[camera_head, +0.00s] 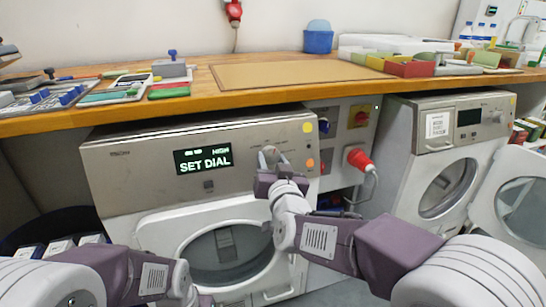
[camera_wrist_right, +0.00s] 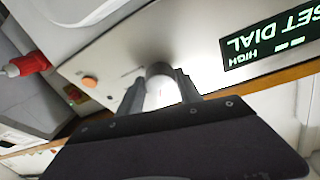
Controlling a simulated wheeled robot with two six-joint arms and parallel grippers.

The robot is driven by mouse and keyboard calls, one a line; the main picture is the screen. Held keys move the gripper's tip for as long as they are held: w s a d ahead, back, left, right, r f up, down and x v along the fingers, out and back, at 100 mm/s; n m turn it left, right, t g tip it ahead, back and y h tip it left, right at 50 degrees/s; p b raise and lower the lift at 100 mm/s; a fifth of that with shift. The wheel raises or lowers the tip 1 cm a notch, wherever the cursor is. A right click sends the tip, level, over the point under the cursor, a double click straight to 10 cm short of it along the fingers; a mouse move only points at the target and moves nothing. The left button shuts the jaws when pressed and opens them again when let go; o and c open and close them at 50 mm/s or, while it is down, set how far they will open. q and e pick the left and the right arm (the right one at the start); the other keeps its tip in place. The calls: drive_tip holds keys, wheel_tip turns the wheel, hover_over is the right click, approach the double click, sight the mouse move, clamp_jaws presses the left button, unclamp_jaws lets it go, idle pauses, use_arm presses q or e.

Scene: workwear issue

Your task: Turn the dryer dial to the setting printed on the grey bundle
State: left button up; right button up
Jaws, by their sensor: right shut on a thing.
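The dryer (camera_head: 130,165) under the counter has a grey front panel and a lit display (camera_head: 203,160) reading "SET DIAL", with "HIGH" and unreadable small marks above. Its round dial (camera_wrist_right: 160,86) is pale and sits right of the display in the head view. My right gripper (camera_head: 270,158) is shut on the dial, one finger on each side in the wrist view (camera_wrist_right: 160,92). The fingers hide part of the dial and its printed settings. My left arm comes in at the bottom left, its fingers not visible. I cannot make out a grey bundle.
The wooden counter (camera_head: 225,93) above holds trays, a mat (camera_head: 290,74) and a blue tub (camera_head: 318,40). A red plug (camera_head: 360,158) sticks out right of the dryer. A second machine (camera_head: 432,165) stands further right with its door (camera_head: 520,200) open.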

drive_tip(key=shift+a+r+m+h+p, duration=0.1)
drive_tip(key=shift+m+h+p, duration=0.3)
drive_tip(key=shift+m, duration=0.55)
drive_tip(key=shift+r+m+h+p, duration=0.1)
drive_tip(key=shift+m+h+p, duration=0.1)
drive_tip(key=shift+m+p, duration=0.6)
drive_tip(key=shift+f+m, duration=0.1)
drive_tip(key=shift+m, duration=0.35)
drive_tip(key=o, duration=1.4)
drive_tip(key=shift+s, duration=0.1)
